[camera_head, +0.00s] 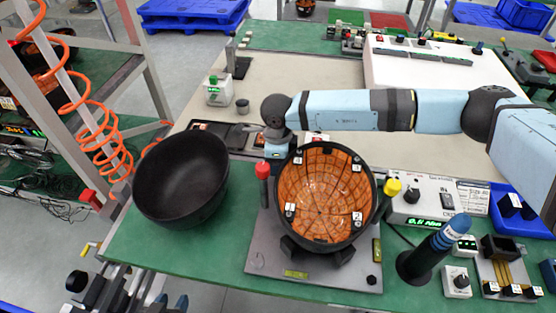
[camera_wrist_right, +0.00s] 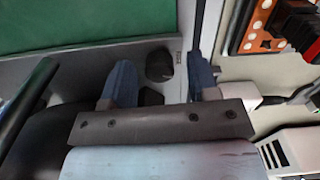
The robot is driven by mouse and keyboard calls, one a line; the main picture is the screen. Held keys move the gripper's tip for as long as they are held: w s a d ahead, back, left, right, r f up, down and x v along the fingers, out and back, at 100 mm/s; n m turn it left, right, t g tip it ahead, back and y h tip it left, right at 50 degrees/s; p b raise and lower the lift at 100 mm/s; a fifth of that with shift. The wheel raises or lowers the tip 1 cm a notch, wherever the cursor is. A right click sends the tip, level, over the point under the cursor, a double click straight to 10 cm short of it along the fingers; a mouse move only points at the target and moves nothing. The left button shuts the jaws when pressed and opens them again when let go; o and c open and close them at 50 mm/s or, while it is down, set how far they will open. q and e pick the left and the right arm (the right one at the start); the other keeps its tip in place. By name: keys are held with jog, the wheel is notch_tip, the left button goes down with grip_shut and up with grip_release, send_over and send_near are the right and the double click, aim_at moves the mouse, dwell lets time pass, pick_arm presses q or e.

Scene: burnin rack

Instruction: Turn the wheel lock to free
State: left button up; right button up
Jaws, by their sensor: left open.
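No part is clearly recognisable as the wheel lock. An orange-lined black bowl (camera_head: 322,195) sits in a fixture on a grey plate (camera_head: 262,262), between a red-topped post (camera_head: 263,170) and a yellow-topped post (camera_head: 392,188). My right arm reaches in from the right; its gripper (camera_head: 284,152) is behind the bowl, partly hidden. In the right wrist view its blue-grey fingers (camera_wrist_right: 160,85) are apart, with a black knob (camera_wrist_right: 158,65) visible between and beyond them; contact is unclear. My left gripper (camera_head: 168,301) seems to show blue tips, apart, at the bottom edge, away from the fixture.
An empty black bowl (camera_head: 182,178) stands at the table's left. A frame with a small yellow piece (camera_head: 88,247) and black round ends is below the left edge. A blue upright tool (camera_head: 447,236), a console (camera_head: 420,205) and small boxes crowd the right. The beige mat behind is mostly clear.

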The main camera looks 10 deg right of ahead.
pick_arm(q)
jog(key=shift+d, duration=0.1)
pick_arm(e)
jog(key=shift+r, duration=0.15)
notch_tip(320, 180, up, 14)
jog(key=shift+f, duration=0.25)
pick_arm(q)
jog(key=shift+r, duration=0.1)
jog(key=r+p, duration=0.1)
jog(key=p, duration=0.2)
jog(key=r+p, duration=0.2)
jog(key=p, duration=0.1)
jog(key=a+r+p, duration=0.1)
jog(key=r+p, duration=0.1)
jog(key=shift+s+r+p, duration=0.2)
jog(key=shift+s+p, duration=0.2)
pick_arm(e)
notch_tip(320, 180, down, 14)
jog(key=m, duration=0.9)
jog(key=shift+m, duration=0.3)
